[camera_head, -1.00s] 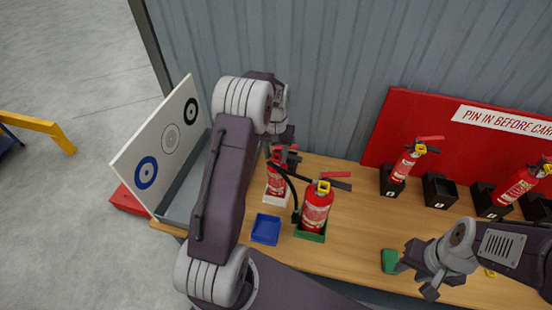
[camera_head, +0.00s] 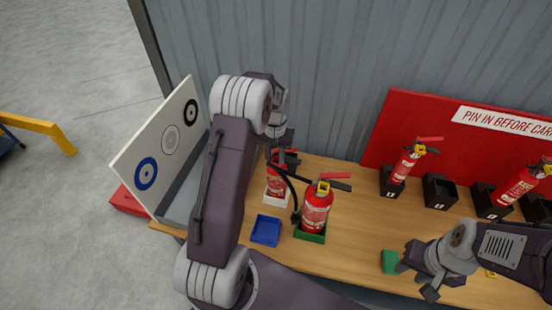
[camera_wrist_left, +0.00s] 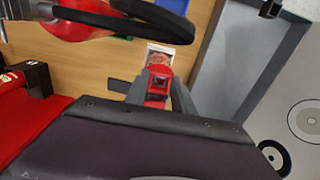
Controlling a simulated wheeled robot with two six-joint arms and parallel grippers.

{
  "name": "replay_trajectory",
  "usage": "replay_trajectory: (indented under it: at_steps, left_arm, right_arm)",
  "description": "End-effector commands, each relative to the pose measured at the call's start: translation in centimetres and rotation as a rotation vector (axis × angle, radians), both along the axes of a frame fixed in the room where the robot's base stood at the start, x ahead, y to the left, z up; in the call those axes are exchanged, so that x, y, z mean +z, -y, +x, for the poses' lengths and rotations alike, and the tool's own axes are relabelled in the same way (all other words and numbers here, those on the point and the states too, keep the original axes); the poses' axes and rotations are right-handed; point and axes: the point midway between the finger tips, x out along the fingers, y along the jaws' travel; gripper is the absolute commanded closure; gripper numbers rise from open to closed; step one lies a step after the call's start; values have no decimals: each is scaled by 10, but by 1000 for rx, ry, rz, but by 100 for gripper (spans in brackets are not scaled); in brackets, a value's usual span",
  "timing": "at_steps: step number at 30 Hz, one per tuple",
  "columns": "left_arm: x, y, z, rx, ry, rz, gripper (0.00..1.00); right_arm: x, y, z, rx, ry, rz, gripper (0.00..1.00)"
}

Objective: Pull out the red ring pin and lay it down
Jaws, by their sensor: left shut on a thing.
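My left gripper (camera_head: 284,147) is over the rear red extinguisher (camera_head: 277,183), which stands in a white tray (camera_head: 276,201). My forearm hides part of this area in the head view. In the left wrist view, the left fingers (camera_wrist_left: 158,88) are shut on a small red piece (camera_wrist_left: 158,81) with a dark square centre, which looks like the red ring pin. Whether it is clear of the extinguisher cannot be told. My right gripper (camera_head: 420,279) is open and empty above the front of the bench.
A second extinguisher (camera_head: 317,210) with a black hose stands in a green tray (camera_head: 309,236). An empty blue tray (camera_head: 265,230) is beside it. A green block (camera_head: 389,262) lies near my right gripper.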

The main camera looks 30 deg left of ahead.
Motion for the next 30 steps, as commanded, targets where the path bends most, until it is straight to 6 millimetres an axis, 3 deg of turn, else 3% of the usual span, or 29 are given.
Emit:
replay_trajectory:
  at_steps: [21,30]
  left_arm:
    - [-4,10,-37,0,-12,-3,100]
    - [-4,10,-39,0,-9,-2,100]
  right_arm:
    - [-10,0,0,0,0,0,64]
    - [-10,0,0,0,0,0,64]
